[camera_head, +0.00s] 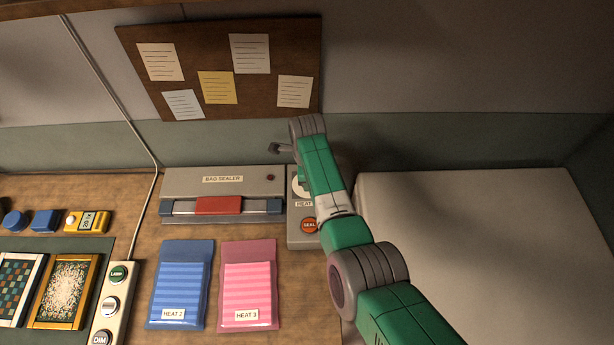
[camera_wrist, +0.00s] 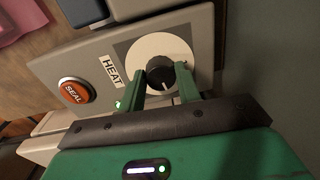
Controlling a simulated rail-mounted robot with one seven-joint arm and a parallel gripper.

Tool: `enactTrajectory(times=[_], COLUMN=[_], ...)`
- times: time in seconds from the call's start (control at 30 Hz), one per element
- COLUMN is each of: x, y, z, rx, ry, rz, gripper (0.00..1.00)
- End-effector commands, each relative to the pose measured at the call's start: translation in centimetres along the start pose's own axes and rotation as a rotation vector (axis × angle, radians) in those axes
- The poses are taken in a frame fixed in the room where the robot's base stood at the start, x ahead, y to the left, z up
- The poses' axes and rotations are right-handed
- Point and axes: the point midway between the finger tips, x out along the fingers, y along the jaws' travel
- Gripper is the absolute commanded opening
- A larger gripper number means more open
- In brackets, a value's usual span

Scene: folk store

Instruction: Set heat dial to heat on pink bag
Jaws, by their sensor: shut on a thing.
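The pink bag (camera_head: 248,290) lies on the table in the head view and carries a label reading HEAT 3. The black heat dial knob (camera_wrist: 160,72) sits on a pale disc beside the HEAT label in the wrist view. My gripper (camera_wrist: 162,82) is shut on the knob, with one green finger at each side of it. A small pale mark shows on the knob's lower edge; I cannot read which setting it points to. In the head view my arm hides most of the dial.
The bag sealer (camera_head: 222,190) stands behind the bags, left of the dial panel. An orange SEAL button (camera_wrist: 74,92) is on the same panel. A blue bag (camera_head: 180,285) labelled HEAT 2 lies left of the pink one.

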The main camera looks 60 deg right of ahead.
Motion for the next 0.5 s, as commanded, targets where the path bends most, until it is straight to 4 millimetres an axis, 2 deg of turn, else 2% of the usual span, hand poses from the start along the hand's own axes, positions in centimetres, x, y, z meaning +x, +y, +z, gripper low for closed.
enactTrajectory(times=[0.23, 0.27, 0.33, 0.5], x=[-0.2, -0.2, -0.18, -0.11], y=[-0.1, -0.1, -0.09, -0.05], z=[-0.02, -0.02, -0.02, -0.01], rx=[0.0, 0.0, 0.0, -0.001], ry=[0.0, 0.0, 0.0, 0.0], rz=[-0.002, -0.002, -0.001, -0.001], gripper=[0.1, 0.39, 0.53, 0.55])
